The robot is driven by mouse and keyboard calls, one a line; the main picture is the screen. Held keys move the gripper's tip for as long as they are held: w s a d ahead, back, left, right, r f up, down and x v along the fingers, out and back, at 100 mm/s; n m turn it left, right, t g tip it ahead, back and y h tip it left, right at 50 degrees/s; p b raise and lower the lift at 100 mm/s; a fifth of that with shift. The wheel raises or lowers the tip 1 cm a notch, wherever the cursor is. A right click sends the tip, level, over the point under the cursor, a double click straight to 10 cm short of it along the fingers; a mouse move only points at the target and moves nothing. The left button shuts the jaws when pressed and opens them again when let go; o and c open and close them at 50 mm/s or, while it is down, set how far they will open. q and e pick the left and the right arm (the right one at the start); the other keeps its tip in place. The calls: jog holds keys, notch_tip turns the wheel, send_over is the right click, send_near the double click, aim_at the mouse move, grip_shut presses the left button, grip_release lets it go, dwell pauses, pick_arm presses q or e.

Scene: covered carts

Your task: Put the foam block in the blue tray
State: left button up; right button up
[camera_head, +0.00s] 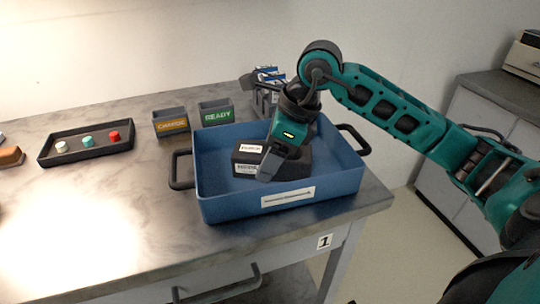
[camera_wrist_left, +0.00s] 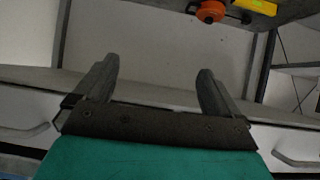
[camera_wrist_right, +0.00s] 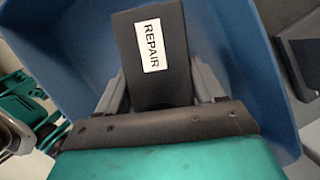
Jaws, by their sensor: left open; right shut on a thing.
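The blue tray (camera_head: 215,205) stands near the right front corner of the grey table, with a black handle at each end. The foam block (camera_head: 293,168) is dark, with white labels, and is inside the tray's walls. My right gripper (camera_head: 272,164) reaches down into the tray and is shut on it. In the right wrist view the block (camera_wrist_right: 180,50) is between the fingers and its label reads REPAIR. I cannot tell whether it touches the tray floor. My left gripper (camera_wrist_left: 155,85) is open and empty in its wrist view, and is out of the head view.
Behind the tray stand a bin marked CHARGE (camera_head: 171,123), a bin marked READY (camera_head: 215,112) and some dark items (camera_head: 267,97). A black tray (camera_head: 88,152) with white, green and red pieces lies left. An orange thing (camera_head: 10,156) is at the left edge. The table's front left is clear.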

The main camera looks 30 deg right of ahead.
pick_arm(q)
jog(key=shift+w+r, duration=0.1)
pick_arm(e)
jog(key=shift+f, duration=0.15)
jog(key=o, duration=1)
jog(key=shift+o, duration=0.2)
jog(key=shift+r, duration=0.4)
pick_arm(q)
jog(key=shift+s+a+r+p, duration=0.1)
jog(key=shift+s+a+p, duration=0.3)
jog(key=shift+p, duration=0.35)
pick_arm(e)
jog(key=v, duration=1.1)
jog(key=shift+s+d+r, duration=0.15)
jog(key=shift+s+r, duration=0.05)
jog(key=shift+r, duration=0.05)
